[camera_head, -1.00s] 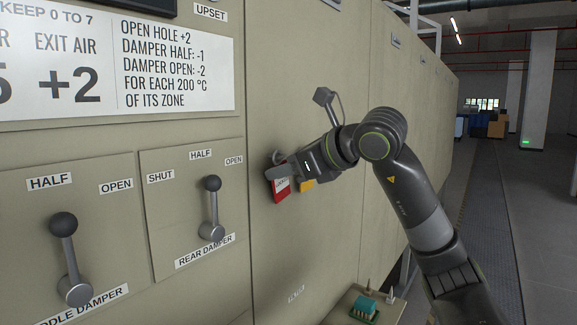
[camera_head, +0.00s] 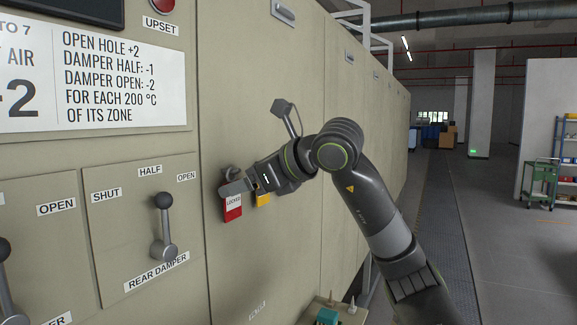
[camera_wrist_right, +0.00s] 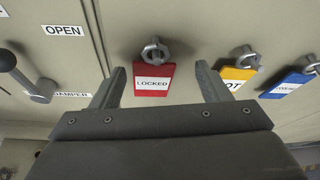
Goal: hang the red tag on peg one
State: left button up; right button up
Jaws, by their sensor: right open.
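The red tag (camera_head: 232,208), marked LOCKED, hangs nearly straight down from a grey metal peg (camera_wrist_right: 155,50) on the beige furnace wall. It also shows in the right wrist view (camera_wrist_right: 151,85), facing the camera. My right gripper (camera_head: 236,187) is at the tag in the head view. In the right wrist view, its two fingers (camera_wrist_right: 160,70) are spread wide, one on each side of the tag, with gaps between. A finger hides part of the tag's top in the head view. My left gripper is in neither current view.
A yellow tag (camera_wrist_right: 238,73) hangs on the peg to the right, close to my right finger. A blue tag (camera_wrist_right: 288,86) hangs further right. The rear damper lever (camera_head: 164,225) stands out from the wall at left. Open floor lies at right.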

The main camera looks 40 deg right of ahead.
jog(key=b+v, duration=0.4)
jog(key=v, duration=1.2)
jog(key=shift+s, duration=0.2)
